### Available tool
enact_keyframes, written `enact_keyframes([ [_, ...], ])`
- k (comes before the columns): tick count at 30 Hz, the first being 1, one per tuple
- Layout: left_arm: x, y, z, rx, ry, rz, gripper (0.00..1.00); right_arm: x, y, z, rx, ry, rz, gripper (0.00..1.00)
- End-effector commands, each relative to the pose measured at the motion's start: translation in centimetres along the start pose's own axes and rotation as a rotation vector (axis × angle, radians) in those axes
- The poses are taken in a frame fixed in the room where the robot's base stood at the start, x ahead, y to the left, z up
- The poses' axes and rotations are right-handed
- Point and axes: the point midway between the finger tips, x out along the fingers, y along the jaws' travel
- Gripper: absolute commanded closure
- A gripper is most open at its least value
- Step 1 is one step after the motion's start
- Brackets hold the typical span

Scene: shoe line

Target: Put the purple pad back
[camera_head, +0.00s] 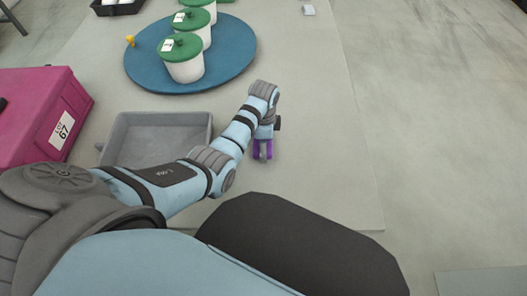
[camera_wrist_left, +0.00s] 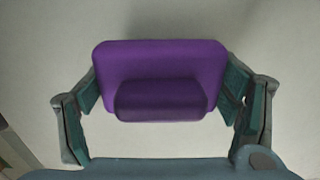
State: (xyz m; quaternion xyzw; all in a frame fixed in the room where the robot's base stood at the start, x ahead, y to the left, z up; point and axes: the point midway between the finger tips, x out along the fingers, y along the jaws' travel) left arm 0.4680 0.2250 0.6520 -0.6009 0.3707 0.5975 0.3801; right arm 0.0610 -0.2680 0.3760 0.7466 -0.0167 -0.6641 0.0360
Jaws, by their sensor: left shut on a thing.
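The purple pad (camera_wrist_left: 160,60) is a block with a darker raised part on its near side. In the left wrist view it sits between the two fingers of my left gripper (camera_wrist_left: 162,98), which is shut on it. In the head view the left gripper (camera_head: 263,148) is over the bare table, right of the grey tray, and the purple pad (camera_head: 269,149) shows partly behind it. I cannot tell whether the pad touches the table. My right gripper is not in view.
An empty grey tray (camera_head: 165,119) lies left of the gripper. A magenta box (camera_head: 35,110) labelled LOT 67 stands at the far left. A blue round board (camera_head: 225,60) holds several white pots with green lids. The table (camera_head: 320,110) is clear to the gripper's right.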

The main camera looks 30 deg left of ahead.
Motion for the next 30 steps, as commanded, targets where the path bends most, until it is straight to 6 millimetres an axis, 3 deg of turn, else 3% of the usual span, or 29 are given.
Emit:
enact_keyframes([
  [1,1.5,0.1,0.0,0.0,-0.001,0.003,0.62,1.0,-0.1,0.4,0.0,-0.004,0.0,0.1],
  [4,3.2,0.1,0.0,0.0,-0.001,0.001,0.62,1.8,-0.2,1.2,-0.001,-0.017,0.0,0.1],
  [20,3.9,0.1,0.0,0.0,0.0,0.001,0.62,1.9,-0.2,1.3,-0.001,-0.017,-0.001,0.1],
  [21,4.0,0.2,0.0,0.0,-0.001,0.002,0.12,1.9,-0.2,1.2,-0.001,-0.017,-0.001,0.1],
  [24,3.9,0.2,0.0,0.0,-0.001,0.003,0.0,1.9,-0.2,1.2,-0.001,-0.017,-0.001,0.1],
  [30,3.9,0.1,0.0,0.0,-0.001,0.002,0.0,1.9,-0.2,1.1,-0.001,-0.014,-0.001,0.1],
])
